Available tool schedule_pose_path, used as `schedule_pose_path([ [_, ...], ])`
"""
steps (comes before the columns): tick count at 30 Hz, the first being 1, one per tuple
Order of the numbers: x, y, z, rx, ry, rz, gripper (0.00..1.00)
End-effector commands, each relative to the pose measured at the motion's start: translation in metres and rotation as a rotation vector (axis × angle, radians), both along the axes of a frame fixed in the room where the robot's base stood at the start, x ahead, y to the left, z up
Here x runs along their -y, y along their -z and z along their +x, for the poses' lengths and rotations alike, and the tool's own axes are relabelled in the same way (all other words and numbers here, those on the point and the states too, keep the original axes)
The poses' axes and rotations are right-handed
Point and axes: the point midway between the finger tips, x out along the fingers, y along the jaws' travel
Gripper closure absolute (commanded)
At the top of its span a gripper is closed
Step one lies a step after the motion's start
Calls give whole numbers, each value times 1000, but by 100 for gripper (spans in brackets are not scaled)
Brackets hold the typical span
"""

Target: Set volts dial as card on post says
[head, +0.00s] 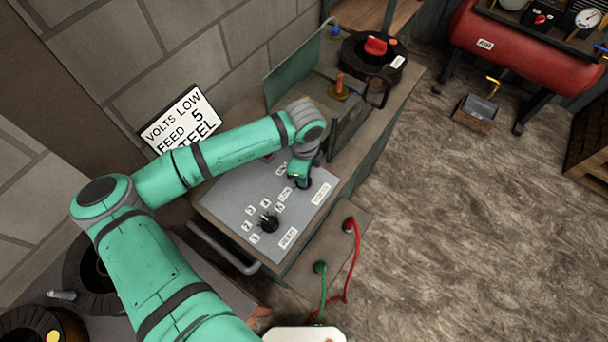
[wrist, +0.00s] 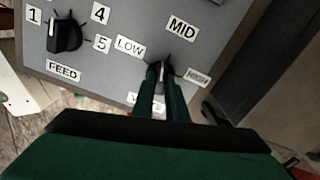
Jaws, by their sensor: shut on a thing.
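The white card (head: 180,122) stands at the back left of the panel; it reads "VOLTS LOW", "FEED 5" and a last line partly hidden by my arm, ending "TEEL". My gripper (head: 301,178) is over the right part of the grey panel, its fingers (wrist: 162,82) shut around the black volts dial (wrist: 165,66). LOW (wrist: 130,46) is left of this dial, MID (wrist: 182,26) above and HIGH (wrist: 198,77) to the right. The fingers cover most of the dial, so I cannot tell where it points. The volts name plate is partly hidden.
The black feed dial (head: 268,222) with several number labels sits left of the volts dial; it also shows in the wrist view (wrist: 65,36). A red cable (head: 355,260) and a green cable (head: 322,290) hang at the panel's front.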

Motion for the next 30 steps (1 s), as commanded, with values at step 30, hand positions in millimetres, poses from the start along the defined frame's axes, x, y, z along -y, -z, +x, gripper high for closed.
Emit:
schedule_pose_path([
  [30, 6, 1, -1, -9, -848, -10, 100],
])
